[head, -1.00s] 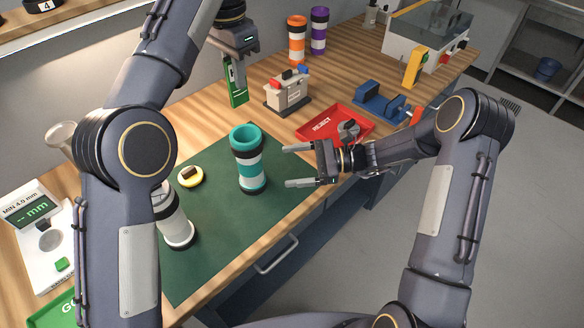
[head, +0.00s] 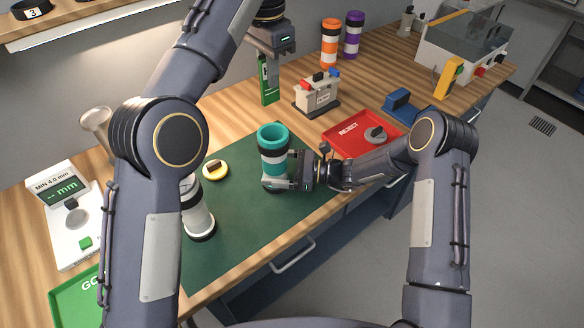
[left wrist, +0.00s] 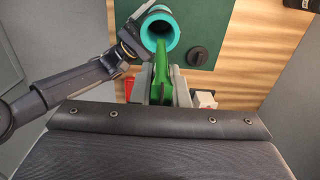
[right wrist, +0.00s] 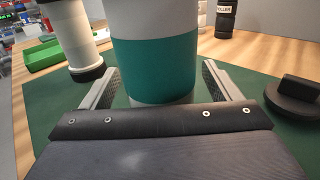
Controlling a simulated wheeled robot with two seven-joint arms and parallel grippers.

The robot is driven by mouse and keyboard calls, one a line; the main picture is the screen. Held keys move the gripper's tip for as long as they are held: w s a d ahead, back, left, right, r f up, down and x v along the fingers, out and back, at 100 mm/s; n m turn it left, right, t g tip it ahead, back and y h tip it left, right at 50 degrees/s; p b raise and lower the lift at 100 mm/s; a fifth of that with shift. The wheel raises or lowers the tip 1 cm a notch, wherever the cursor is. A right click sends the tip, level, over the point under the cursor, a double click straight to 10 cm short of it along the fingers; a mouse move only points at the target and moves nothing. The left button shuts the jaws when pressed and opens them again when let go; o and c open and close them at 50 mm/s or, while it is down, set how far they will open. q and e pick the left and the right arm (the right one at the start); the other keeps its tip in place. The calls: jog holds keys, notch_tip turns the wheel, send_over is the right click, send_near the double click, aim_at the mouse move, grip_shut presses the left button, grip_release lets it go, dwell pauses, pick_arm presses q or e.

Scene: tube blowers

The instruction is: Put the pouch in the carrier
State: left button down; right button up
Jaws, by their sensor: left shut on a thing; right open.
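The pouch (head: 269,85) is a flat green piece with a pale label. My left gripper (head: 266,68) is shut on it and holds it upright, behind and apart from the carrier. The pouch (left wrist: 163,72) also shows in the left wrist view. The carrier (head: 273,150) is an upright teal, white and black cylinder with an open top, standing on the green mat (head: 235,230). My right gripper (head: 277,170) is open around its lower part. In the right wrist view, one finger lies on each side of the carrier (right wrist: 153,60), with visible gaps.
A white and black cylinder (head: 198,215) stands at left, partly hidden by my arm. A grey device (head: 317,95) and the red reject tray (head: 362,130) stand behind and right. The mat's front is clear.

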aim_at(271, 103)
jog(key=shift+w+a, duration=0.1)
jog(key=shift+a, duration=0.5)
jog(key=c, duration=1.2)
pick_arm(q)
jog(key=shift+f, duration=2.5)
